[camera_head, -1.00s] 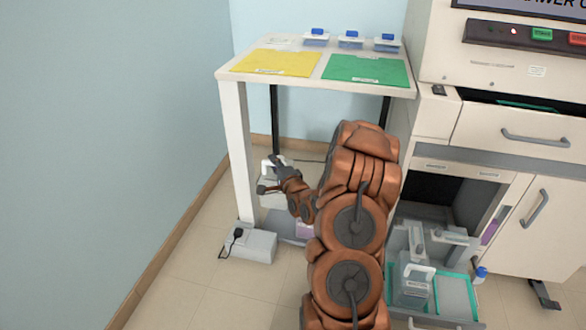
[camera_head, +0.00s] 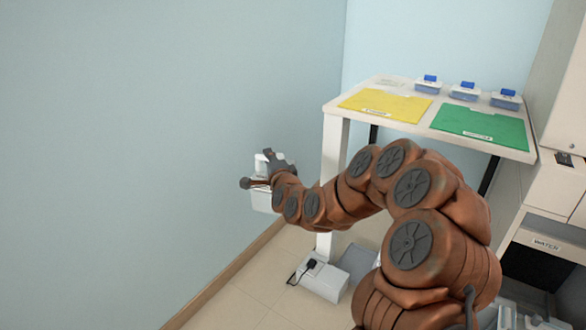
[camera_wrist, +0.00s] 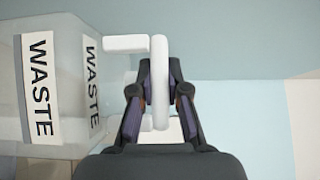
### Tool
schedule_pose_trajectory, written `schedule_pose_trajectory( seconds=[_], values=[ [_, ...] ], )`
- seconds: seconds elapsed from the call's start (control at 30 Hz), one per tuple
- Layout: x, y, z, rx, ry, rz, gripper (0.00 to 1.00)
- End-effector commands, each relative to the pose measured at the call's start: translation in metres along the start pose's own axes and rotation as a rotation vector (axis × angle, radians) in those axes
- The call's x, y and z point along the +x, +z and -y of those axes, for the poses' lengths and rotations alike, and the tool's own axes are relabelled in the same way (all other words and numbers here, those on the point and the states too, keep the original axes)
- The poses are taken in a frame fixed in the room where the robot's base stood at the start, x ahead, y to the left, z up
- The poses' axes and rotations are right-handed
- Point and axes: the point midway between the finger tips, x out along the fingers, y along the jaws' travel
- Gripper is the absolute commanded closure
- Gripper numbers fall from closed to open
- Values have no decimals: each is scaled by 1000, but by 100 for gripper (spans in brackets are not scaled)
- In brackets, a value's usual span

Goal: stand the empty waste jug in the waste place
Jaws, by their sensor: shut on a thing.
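The waste jug (camera_wrist: 62,95) fills the left of the wrist view. It is pale and translucent, with white labels reading WASTE, and no liquid shows in the visible part. My gripper (camera_wrist: 158,92) is shut on its white handle. In the head view, the jug (camera_head: 262,199) hangs below my gripper (camera_head: 270,168), up off the floor, near the blue-grey wall and left of the table's front leg. My fingers and wrist partly hide it there.
The white table (camera_head: 335,105) carries a yellow mat (camera_head: 385,106), a green mat (camera_head: 480,126) and several blue-lidded boxes. A white box (camera_head: 320,281) with a black plug sits on the floor by its leg, beside a grey flat piece (camera_head: 358,262). A cabinet labelled WATER (camera_head: 546,244) stands at right.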

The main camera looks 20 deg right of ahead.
Motion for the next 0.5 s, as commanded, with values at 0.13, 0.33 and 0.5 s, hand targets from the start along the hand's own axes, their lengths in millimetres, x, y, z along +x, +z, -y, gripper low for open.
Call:
schedule_pose_trajectory(
  seconds=[0.13, 0.33, 0.5],
  values=[
    [5, 24, 14, 5, -1, 21, 100],
    [12, 51, 33, 11, -2, 42, 100],
    [14, 57, 37, 12, 0, 45, 100]
  ],
)
